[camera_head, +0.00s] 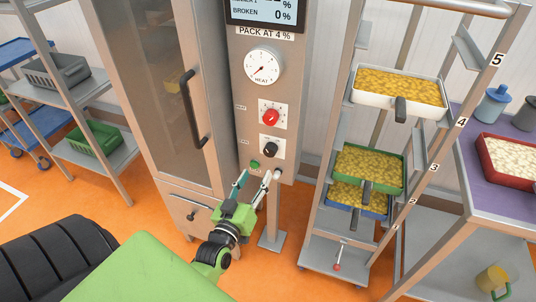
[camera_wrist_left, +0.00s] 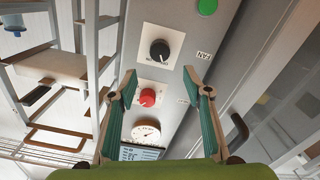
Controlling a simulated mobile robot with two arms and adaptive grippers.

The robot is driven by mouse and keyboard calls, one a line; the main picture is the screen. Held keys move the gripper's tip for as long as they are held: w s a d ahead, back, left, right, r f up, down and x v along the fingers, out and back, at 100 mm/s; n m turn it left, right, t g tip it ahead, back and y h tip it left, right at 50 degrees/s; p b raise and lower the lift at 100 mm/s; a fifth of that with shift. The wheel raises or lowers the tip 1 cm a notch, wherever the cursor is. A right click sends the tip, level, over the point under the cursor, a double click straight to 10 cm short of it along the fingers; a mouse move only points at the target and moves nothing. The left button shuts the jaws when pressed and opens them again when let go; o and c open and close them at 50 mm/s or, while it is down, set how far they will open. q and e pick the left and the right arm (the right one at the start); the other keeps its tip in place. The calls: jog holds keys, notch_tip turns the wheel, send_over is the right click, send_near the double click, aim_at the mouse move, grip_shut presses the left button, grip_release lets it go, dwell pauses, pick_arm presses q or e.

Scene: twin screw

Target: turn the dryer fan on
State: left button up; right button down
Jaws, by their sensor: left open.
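The dryer's front panel (camera_head: 258,90) carries a black knob (camera_head: 270,147) and a red knob (camera_head: 270,117) above it. In the left wrist view the black knob (camera_wrist_left: 160,50) has a small FAN label to its right; the red knob (camera_wrist_left: 147,97) is nearer the fingers. I cannot tell the black knob's setting. A green button (camera_head: 255,164) sits below the black knob. My left gripper (camera_head: 255,182) is open and empty, just below the knobs in the head view, its fingers on either side of the panel's lower part. My right gripper is not in view.
A heat dial (camera_head: 263,65) and a display (camera_head: 265,12) are higher on the panel. The dryer's glass door with a dark handle (camera_head: 192,107) is on the left. A wheeled rack with trays of yellow pieces (camera_head: 400,87) stands on the right. A purple-topped table (camera_head: 487,185) is further right.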

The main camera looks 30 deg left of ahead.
aim_at(269, 153)
pick_arm(q)
jog(key=x, duration=1.1)
jog(key=shift+w+p, duration=0.15)
jog(key=shift+p, duration=0.15)
jog(key=c, duration=1.1)
